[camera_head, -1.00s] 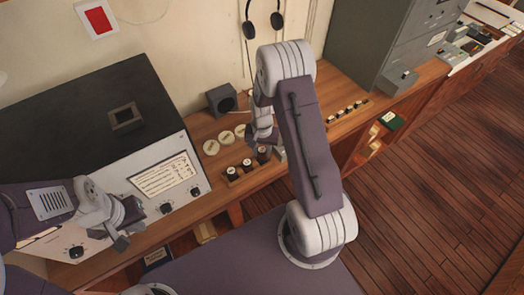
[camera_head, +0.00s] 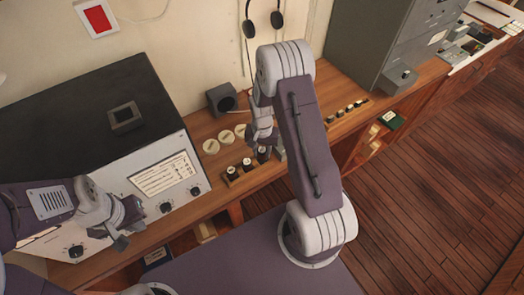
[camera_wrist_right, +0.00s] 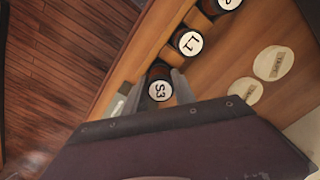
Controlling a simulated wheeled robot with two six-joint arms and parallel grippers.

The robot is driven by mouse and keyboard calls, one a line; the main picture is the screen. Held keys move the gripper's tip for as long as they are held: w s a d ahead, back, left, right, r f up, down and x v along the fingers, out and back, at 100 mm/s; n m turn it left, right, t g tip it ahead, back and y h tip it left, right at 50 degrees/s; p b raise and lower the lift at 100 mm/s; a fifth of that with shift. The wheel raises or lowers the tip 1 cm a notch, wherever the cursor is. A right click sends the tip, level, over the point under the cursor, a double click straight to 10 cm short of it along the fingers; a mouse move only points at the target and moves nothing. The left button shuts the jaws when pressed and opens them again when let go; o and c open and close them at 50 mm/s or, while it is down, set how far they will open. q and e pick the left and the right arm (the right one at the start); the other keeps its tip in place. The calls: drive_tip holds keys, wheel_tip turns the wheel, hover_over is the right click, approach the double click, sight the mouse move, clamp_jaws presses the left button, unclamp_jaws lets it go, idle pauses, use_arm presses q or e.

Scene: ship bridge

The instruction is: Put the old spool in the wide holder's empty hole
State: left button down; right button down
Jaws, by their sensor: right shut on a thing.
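My right gripper (camera_wrist_right: 162,88) is shut on a dark spool with a white cap marked S3 (camera_wrist_right: 159,91). The same spool shows under the gripper in the head view (camera_head: 263,154). It stands in line with a spool marked L1 (camera_wrist_right: 188,43) and a third spool (camera_wrist_right: 229,3), cut off by the frame edge. A wooden holder (camera_head: 236,183) carries these two; whether S3 is seated in a hole or just above it I cannot tell. Another holder (camera_head: 340,114) with several small pieces lies farther right. My left gripper (camera_head: 124,232) hangs before the radio; its jaw gap is unclear.
Three cream discs (camera_head: 226,137) lie on the wooden counter behind the holder. A dark speaker box (camera_head: 221,98) stands behind them. The large radio cabinet (camera_head: 85,108) fills the left side, and a grey cabinet (camera_head: 385,45) stands at the right back.

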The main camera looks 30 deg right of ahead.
drive_tip(key=shift+f+b, duration=0.75)
drive_tip(key=shift+f, duration=0.45)
idle(3.1)
drive_tip(key=c, duration=0.9)
unclamp_jaws()
drive_tip(key=shift+c, duration=0.2)
wheel_tip(320, 180, up, 9)
drive_tip(key=shift+r+b, duration=0.1)
drive_tip(key=shift+b, duration=0.85)
drive_tip(key=shift+f, duration=0.2)
